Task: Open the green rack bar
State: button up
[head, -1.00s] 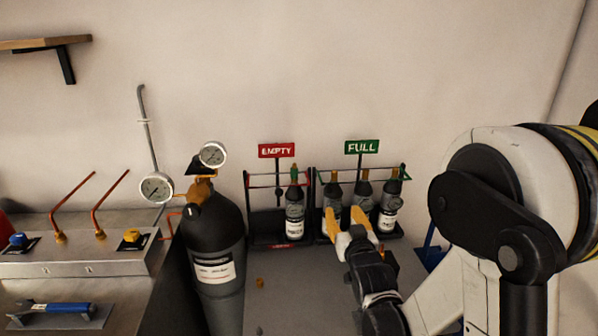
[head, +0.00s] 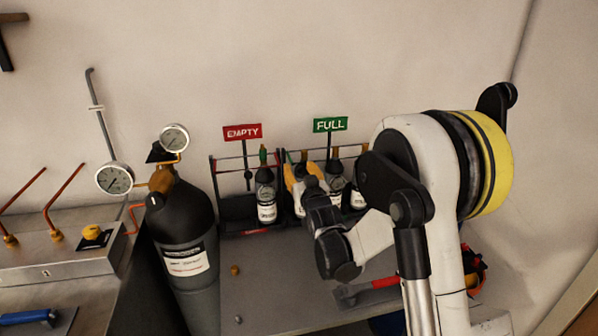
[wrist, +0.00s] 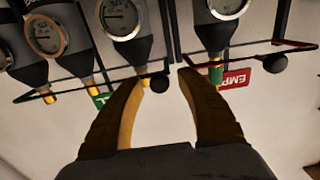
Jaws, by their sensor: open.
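The green rack bar (wrist: 22,98) runs across the front of the FULL rack, at left in the wrist view, which shows the scene upside down. A black ball knob (wrist: 158,83) hangs at the bar's end near the gap between the racks. My gripper (wrist: 165,78) is open, with its yellow-brown fingers on either side of this knob in the picture. I cannot tell whether they touch it. In the head view my gripper (head: 300,172) is at the left end of the FULL rack, under its green sign (head: 330,124), and hides part of the bar and bottles.
The EMPTY rack (head: 238,206) with a red sign (head: 242,132) and one bottle (head: 266,196) stands close on the left. A large black cylinder (head: 183,240) with gauges stands further left. The grey bench top (head: 275,280) in front is mostly clear.

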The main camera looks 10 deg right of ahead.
grip_shut()
jog(key=shift+r, duration=0.15)
